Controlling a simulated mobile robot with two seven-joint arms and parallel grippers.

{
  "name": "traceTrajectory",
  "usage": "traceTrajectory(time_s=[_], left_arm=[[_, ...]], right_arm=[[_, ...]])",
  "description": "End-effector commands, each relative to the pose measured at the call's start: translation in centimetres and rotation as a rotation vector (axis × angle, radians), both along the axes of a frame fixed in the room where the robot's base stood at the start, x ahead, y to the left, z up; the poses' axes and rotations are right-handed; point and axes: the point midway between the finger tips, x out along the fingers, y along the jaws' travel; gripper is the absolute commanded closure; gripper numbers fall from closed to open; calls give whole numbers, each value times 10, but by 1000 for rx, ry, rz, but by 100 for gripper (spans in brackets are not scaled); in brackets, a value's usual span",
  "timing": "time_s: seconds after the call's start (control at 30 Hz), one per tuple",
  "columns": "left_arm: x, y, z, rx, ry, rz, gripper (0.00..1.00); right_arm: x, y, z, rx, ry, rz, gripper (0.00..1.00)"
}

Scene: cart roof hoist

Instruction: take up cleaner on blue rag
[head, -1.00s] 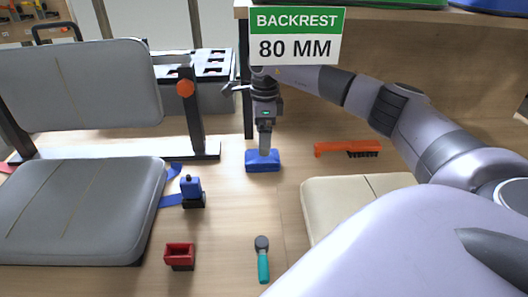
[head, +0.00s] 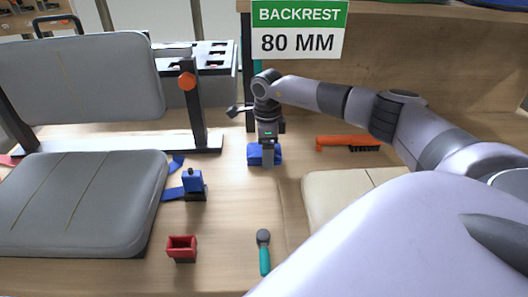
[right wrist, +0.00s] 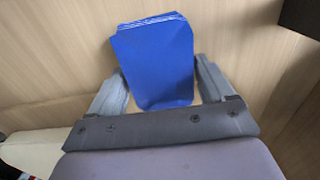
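A blue folded rag (head: 254,156) lies on the wooden surface below the sign, near the middle of the head view. In the right wrist view the rag (right wrist: 155,60) shows as a layered blue pad. My right gripper (head: 267,160) points down at the rag and partly covers it. In the right wrist view its fingers are spread, one on each side of the rag; I cannot tell whether they touch it. No separate cleaner bottle shows on or beside the rag. My left gripper is not in view.
A grey seat cushion (head: 80,205) and backrest (head: 80,80) stand at left. A blue-and-black clamp (head: 193,186), red box (head: 181,248), teal-handled tool (head: 264,252), orange brush (head: 348,142) and cream cushion (head: 345,190) lie around. Bare wood separates the rag from the red box.

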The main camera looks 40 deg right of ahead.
Motion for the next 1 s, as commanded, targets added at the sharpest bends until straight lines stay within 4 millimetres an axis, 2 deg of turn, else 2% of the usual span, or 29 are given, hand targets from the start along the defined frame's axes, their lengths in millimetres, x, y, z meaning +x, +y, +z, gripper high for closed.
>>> traceTrajectory(time_s=[0.03, 0.1, 0.47, 0.63, 0.73, 1.0], left_arm=[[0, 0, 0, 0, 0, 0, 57], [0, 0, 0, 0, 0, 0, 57], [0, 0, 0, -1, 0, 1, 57], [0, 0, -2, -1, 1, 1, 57], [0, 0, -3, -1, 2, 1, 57], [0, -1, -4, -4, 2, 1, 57]], right_arm=[[0, 0, 0, 0, 0, 0, 36], [0, 0, 0, 0, 0, 0, 53], [0, 0, 4, 0, -1, 0, 54], [1, 0, 18, 0, -4, 1, 54], [1, 0, 35, 0, -6, 1, 54], [-26, 22, 35, -1, -1, 4, 54]])
